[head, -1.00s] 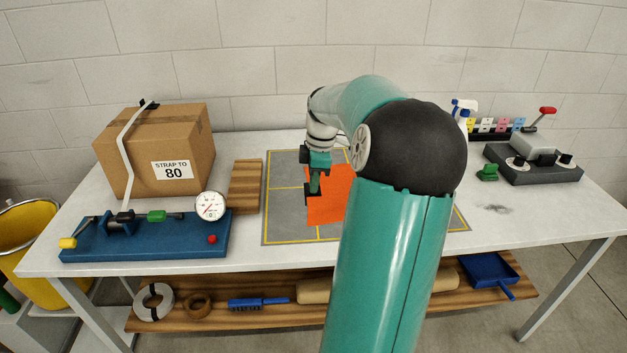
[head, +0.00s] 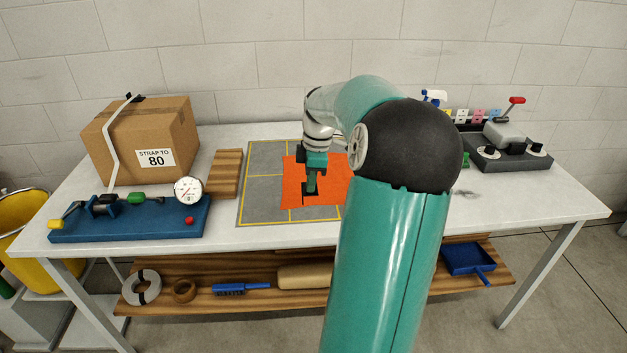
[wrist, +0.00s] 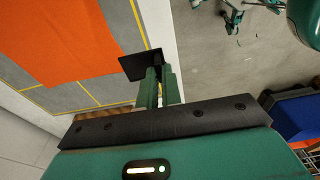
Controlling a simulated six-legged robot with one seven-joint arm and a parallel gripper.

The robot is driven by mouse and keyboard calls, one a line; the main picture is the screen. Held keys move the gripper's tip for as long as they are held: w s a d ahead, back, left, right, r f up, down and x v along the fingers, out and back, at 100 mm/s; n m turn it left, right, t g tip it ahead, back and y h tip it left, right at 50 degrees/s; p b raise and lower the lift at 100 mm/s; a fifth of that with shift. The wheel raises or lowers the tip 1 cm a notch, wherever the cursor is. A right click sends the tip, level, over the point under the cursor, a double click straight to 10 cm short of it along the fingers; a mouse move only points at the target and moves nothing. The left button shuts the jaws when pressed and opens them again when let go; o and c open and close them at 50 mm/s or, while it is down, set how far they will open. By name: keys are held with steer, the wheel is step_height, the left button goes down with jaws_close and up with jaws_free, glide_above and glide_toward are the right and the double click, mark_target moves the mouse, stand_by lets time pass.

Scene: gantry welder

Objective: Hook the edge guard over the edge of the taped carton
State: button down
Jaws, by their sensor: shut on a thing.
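The taped carton (head: 150,140) stands at the back left of the table, with a white strap over its left part and a label reading "STRAP TO 80". A small black piece (head: 136,97) sits at its top back edge by the strap. My gripper (head: 310,187) hangs over the orange sheet on the mat, to the right of the carton and well apart from it. It is shut on a dark flat piece, which looks like the edge guard (wrist: 140,65) in the wrist view. The guard's full shape is partly hidden by the fingers.
A blue tensioner base with a dial gauge (head: 188,190) stands in front of the carton. A wooden block (head: 226,173) lies between the carton and the grey mat (head: 262,205). A grey device with a red-knobbed lever (head: 508,155) is at the right. Bare tabletop shows in front of the mat.

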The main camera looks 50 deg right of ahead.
steer(key=w+a+f+m, duration=0.2)
steer(key=w+a+f, duration=0.3)
steer(key=a, duration=0.8)
steer(key=w+a+f+m, duration=0.3)
steer(key=w+a+f, duration=0.2)
steer(key=w+a, duration=0.4)
steer(key=w+a+f+m+h, duration=0.1)
steer(key=w+a+f+m, duration=0.2)
steer(key=a, duration=1.6)
steer(key=w+f, duration=0.2)
steer(key=w, duration=0.3)
steer(key=shift+a, duration=0.2)
steer(key=shift+r, duration=0.1)
